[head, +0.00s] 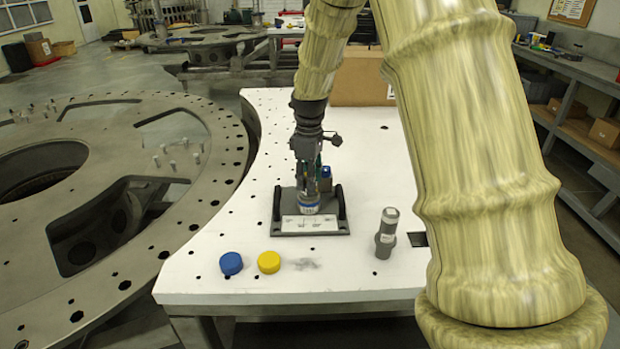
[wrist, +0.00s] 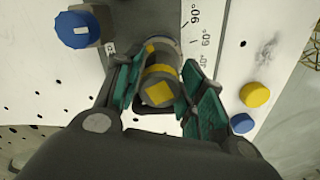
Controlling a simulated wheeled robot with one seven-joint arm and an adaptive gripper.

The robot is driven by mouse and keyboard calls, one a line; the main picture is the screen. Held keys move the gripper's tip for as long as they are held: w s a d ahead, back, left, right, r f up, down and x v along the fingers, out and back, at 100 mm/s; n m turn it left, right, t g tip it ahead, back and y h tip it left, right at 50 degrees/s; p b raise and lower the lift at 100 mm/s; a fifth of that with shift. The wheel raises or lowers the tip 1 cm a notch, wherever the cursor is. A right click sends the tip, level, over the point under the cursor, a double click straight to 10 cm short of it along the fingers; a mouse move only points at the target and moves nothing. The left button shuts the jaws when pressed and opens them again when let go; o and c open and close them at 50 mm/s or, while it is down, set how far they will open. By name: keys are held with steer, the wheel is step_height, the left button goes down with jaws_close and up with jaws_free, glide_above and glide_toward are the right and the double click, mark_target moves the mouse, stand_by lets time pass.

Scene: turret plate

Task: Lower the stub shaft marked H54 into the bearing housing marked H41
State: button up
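My gripper (head: 308,185) points down over a dark base plate (head: 284,228) on the white table. In the wrist view, my gripper's (wrist: 162,92) teal pads meet both sides of a stub shaft (wrist: 158,92) with yellow bands and a yellow square on its end. A silver and blue-banded round part (head: 308,205) shows directly below the fingers in the head view. I cannot tell whether it is the housing or part of what I hold. Another grey stepped shaft (head: 386,232) stands upright on the table at right. The marks H54 and H41 are not legible.
A blue cap (head: 231,263) and a yellow cap (head: 268,262) lie near the front edge. A grey block with a blue knob (head: 325,173) stands close behind the gripper. Black handles flank the base plate. A cardboard box (head: 358,78) is behind.

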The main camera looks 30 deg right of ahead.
steer(key=shift+o, duration=1.2)
step_height(320, 180, up, 12)
